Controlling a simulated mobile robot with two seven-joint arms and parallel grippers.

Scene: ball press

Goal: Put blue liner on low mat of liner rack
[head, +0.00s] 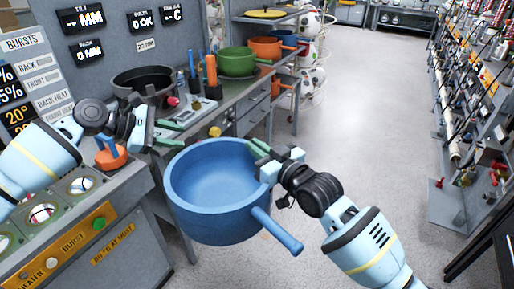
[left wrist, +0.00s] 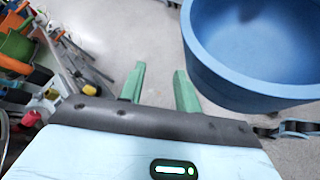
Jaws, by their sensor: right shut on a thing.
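The blue liner (head: 215,190) is a deep round pot with a stub handle, held in the air over the floor, its open top facing up. My right gripper (head: 262,150) is shut on its rim at the right side. Part of the liner also shows at the right of the left wrist view (left wrist: 262,75). My left gripper (head: 172,133) is open and empty, left of the liner and apart from it; its two green fingers stand apart in the left wrist view (left wrist: 160,72). I cannot make out which surface is the low mat of the liner rack.
A grey bench and shelves behind hold a green pot (head: 238,62), an orange pot (head: 265,47) and a dark round pan (head: 145,84). A control console (head: 85,235) stands at the left. The floor (head: 375,125) is clear to the right, up to a long stocked rack (head: 485,100).

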